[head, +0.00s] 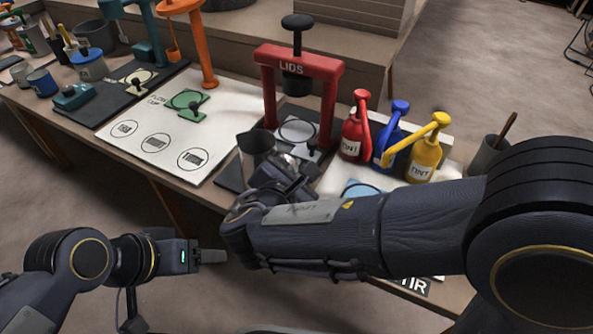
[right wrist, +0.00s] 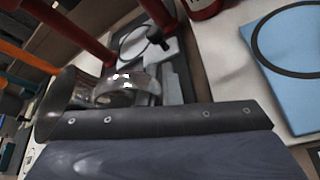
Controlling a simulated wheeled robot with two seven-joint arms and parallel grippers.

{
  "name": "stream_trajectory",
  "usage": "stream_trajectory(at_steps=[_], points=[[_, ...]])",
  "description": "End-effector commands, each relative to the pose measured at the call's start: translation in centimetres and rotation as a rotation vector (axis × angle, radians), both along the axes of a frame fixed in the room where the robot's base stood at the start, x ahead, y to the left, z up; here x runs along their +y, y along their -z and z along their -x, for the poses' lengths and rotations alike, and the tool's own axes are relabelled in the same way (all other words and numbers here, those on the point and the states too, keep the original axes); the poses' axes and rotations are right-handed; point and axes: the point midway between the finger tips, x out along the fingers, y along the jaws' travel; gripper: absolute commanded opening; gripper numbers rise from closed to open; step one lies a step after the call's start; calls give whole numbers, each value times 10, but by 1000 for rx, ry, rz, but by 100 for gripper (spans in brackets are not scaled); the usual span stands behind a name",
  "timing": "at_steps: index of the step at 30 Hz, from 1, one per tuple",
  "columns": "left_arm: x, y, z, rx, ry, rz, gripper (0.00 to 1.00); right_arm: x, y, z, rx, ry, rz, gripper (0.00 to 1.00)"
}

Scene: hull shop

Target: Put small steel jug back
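The small steel jug (head: 257,146) is a grey, wide-mouthed vessel over the worktable, left of the red LIDS press. In the right wrist view its open rim (right wrist: 54,104) faces left and it lies right at the fingers. My right gripper (head: 287,176) is beside the jug, at its lower right in the head view. My own wrist and the jug hide the fingertips, so a firm hold cannot be made out. My left gripper (head: 210,256) is off the table's front edge, away from the jug, seen edge-on with nothing visible in it.
The red LIDS press (head: 298,68) stands behind the jug. Red (head: 352,138), blue (head: 390,142) and yellow (head: 424,160) TINT bottles stand to its right. A white sheet with printed circles (head: 150,122) lies left, under an orange stand (head: 197,40). A blue square (right wrist: 290,50) lies right.

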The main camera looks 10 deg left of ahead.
Motion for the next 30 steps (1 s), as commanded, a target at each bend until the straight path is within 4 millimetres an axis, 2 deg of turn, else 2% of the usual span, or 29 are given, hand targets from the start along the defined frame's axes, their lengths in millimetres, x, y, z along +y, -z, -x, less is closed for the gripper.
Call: stream_trajectory(at_steps=[2, 3, 7, 17, 22, 30], points=[[0, 0, 0, 0, 0, 0, 63, 0, 0, 0, -1, 0, -1, 0], [0, 0, 0, 0, 0, 0, 63, 0, 0, 0, 0, 0, 1, 9], [0, 0, 0, 0, 0, 0, 63, 0, 0, 0, 0, 0, 0, 26], [0, -2, 0, 0, 0, 0, 63, 1, -2, 3, -1, -1, 0, 26], [0, -13, 0, 0, 0, 0, 63, 5, -13, 23, -1, -4, 0, 26], [0, -33, 0, 0, 0, 0, 63, 15, -34, 77, -1, -6, 1, 26]])
